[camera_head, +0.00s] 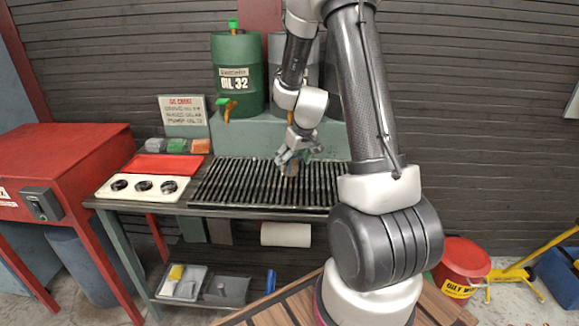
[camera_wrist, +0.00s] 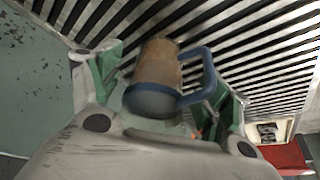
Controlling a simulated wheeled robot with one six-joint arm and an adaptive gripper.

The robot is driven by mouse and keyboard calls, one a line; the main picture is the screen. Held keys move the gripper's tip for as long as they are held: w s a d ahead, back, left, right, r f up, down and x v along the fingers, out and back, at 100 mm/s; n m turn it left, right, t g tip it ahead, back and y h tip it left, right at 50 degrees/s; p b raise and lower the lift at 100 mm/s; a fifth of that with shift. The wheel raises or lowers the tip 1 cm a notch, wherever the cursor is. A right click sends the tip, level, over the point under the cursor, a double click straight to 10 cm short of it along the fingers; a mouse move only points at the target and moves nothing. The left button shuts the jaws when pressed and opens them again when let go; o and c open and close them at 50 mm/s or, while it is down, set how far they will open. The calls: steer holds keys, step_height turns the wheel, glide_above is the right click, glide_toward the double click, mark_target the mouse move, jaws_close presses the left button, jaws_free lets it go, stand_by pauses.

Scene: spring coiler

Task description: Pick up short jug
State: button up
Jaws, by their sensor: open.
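The short jug (camera_wrist: 157,75) is a brown, worn cylinder with a blue band at one end and a blue handle (camera_wrist: 205,72) on its right side in the wrist view. It stands on the slatted black rack (camera_head: 225,183) on the bench. In the head view the jug (camera_head: 292,169) is small and partly hidden by my gripper (camera_head: 298,156). In the wrist view my gripper (camera_wrist: 165,85) is open, with one green-padded finger to each side of the jug. The right finger is close to the handle; I cannot tell whether they touch.
A green oil drum (camera_head: 238,75) stands on a ledge behind the rack. A white panel with three round holes (camera_head: 143,187) and a red tray (camera_head: 160,166) lie left of the rack. A red machine (camera_head: 62,160) stands at far left, a red bin (camera_head: 461,265) at right.

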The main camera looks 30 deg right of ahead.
steer(key=shift+x, duration=1.05)
steer(key=shift+c, duration=0.4)
steer(key=c, duration=1)
steer(key=shift+c, duration=0.5)
steer(key=shift+r, duration=0.35)
